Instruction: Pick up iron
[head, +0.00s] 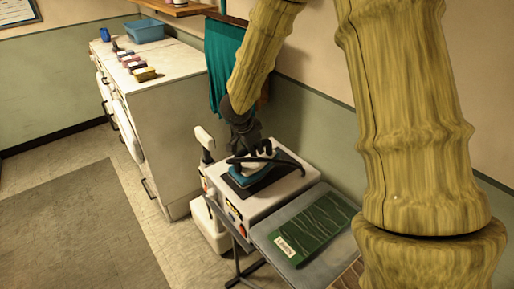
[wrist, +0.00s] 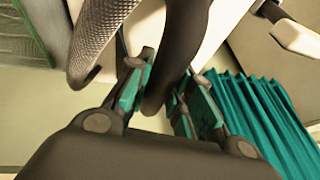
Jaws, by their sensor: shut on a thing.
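The iron (head: 252,175) has a dark handle and a blue-teal lower part. It sits on a dark plate on top of the white ironing station in the head view. My gripper (head: 255,152) reaches down from above onto its handle. In the wrist view the two teal-padded fingers of my gripper (wrist: 165,95) stand on either side of the iron's dark curved handle (wrist: 158,85) and are shut on it. My gripper and arm hide part of the iron's top.
The white station (head: 262,205) has a grey board with a green folded cloth (head: 315,228) to its right. White cabinets (head: 165,75) with small items and a blue bin (head: 145,31) stand behind left. A teal cloth (head: 222,55) hangs on the wall. Floor at left is clear.

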